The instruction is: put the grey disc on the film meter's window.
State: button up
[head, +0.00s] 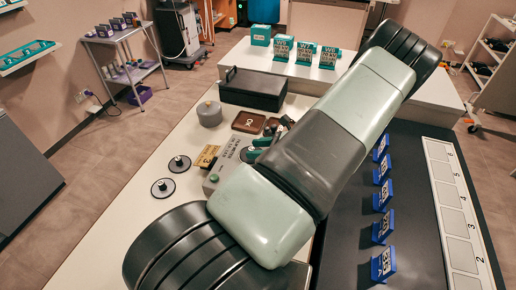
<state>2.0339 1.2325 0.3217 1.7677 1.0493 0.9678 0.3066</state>
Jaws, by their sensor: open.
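The film meter (222,168) is a pale grey box with lettering on its top. It lies left of my arm, which hides part of it, and I cannot make out its window clearly. Two flat grey discs with black knobs lie on the white table to its left, one disc (180,165) farther back and one disc (163,188) nearer.
A grey canister (209,114), a brown OK tray (249,122) and a black case (253,89) stand behind. Blue holders (383,227) line the dark surface at right. The white table's near left is clear.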

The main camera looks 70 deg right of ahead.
jog(key=shift+r, duration=0.1)
jog(key=shift+s+r, duration=0.1)
jog(key=shift+s, duration=0.05)
jog(key=v, duration=1.1)
jog(key=shift+s+r, duration=0.25)
jog(key=shift+s, duration=0.05)
